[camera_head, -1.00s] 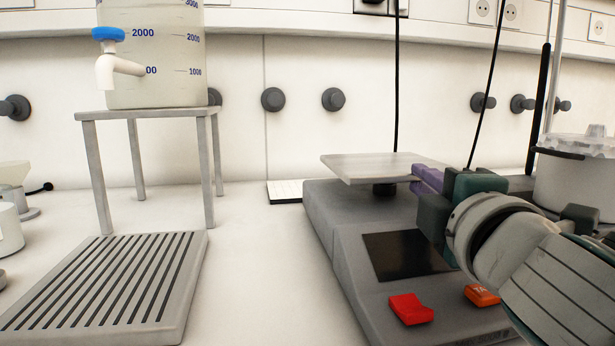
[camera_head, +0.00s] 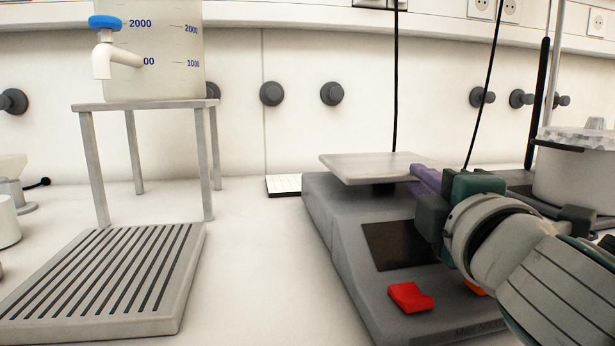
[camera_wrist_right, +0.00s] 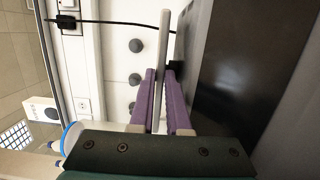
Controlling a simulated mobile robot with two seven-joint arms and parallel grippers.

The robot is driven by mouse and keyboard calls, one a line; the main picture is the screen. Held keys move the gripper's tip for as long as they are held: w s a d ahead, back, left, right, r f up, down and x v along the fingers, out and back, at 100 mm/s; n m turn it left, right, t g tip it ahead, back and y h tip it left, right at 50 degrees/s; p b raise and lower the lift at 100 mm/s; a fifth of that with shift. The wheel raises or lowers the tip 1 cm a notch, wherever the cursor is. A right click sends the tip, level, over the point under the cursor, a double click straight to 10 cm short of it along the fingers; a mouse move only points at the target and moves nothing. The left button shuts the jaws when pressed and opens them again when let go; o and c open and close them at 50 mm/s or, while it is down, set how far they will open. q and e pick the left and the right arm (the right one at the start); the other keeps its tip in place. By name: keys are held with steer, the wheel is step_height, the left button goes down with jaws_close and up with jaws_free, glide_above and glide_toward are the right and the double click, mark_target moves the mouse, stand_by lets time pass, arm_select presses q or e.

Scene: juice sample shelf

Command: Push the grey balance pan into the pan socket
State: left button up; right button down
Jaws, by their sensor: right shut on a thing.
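The grey balance pan (camera_head: 370,167) is a flat square plate, roughly level above the grey balance (camera_head: 345,255). A short dark post (camera_head: 384,189) shows between the pan's underside and the balance top; the pan hides the socket, so I cannot tell whether the pan is fully seated. My right gripper (camera_head: 426,180) is shut on the pan's right edge with its purple fingers. In the right wrist view the pan (camera_wrist_right: 163,65) shows edge-on as a thin plate between the fingers (camera_wrist_right: 160,100). My left gripper is not in view.
The balance front has a dark display (camera_head: 395,246), a red button (camera_head: 411,297) and an orange button partly behind my arm. A slotted drip tray (camera_head: 100,280) and a stand with a tapped container (camera_head: 155,70) are at left. A lidded pot (camera_head: 575,175) stands at right.

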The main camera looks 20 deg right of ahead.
steer(key=shift+f, duration=0.2)
steer(key=c, duration=0.9)
jaws_free()
steer(key=shift+o, duration=0.5)
steer(key=shift+f, duration=0.15)
steer(key=shift+f, duration=0.15)
